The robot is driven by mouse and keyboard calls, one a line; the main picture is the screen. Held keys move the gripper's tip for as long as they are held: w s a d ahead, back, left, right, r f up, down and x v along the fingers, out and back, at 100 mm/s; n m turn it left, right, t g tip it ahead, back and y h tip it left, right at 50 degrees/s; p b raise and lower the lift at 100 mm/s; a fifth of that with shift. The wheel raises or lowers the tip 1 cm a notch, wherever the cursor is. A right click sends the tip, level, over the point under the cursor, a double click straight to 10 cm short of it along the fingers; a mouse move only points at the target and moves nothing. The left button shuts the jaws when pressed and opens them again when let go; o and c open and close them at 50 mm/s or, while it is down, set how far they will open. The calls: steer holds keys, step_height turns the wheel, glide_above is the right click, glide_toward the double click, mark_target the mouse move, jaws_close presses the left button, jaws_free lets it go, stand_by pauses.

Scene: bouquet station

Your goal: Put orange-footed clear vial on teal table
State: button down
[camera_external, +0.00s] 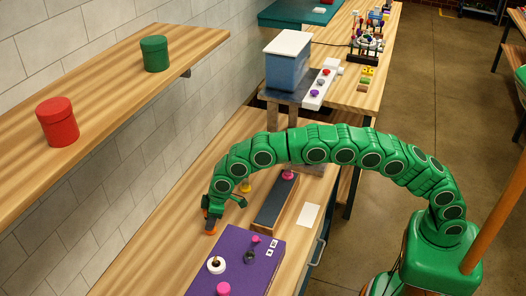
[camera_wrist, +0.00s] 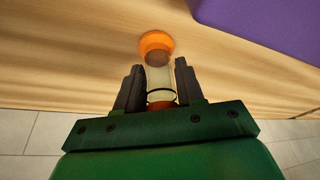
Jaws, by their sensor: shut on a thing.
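The clear vial (camera_wrist: 159,78) shows in the wrist view between the two dark fingers of my gripper (camera_wrist: 158,82), which is shut on it. Its flared orange foot (camera_wrist: 156,44) points away from my palm, over the wooden bench. In the external view my gripper (camera_external: 211,214) is low over the bench near the wall, and a bit of the orange foot (camera_external: 211,231) shows below it. I cannot tell whether the foot touches the wood. The teal table (camera_external: 300,13) is at the far top of the external view, beyond the bench.
A purple box (camera_external: 237,268) with knobs stands close to my gripper, with a dark-topped block (camera_external: 274,203) beside it. A blue bin (camera_external: 287,71) with a white lid stands farther along. A wall shelf (camera_external: 110,85) holds red (camera_external: 58,124) and green (camera_external: 155,55) canisters.

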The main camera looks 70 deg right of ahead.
stand_by(0.3)
steer(key=c, duration=0.7)
jaws_free()
steer(key=shift+r, duration=0.1)
steer(key=v, duration=1.2)
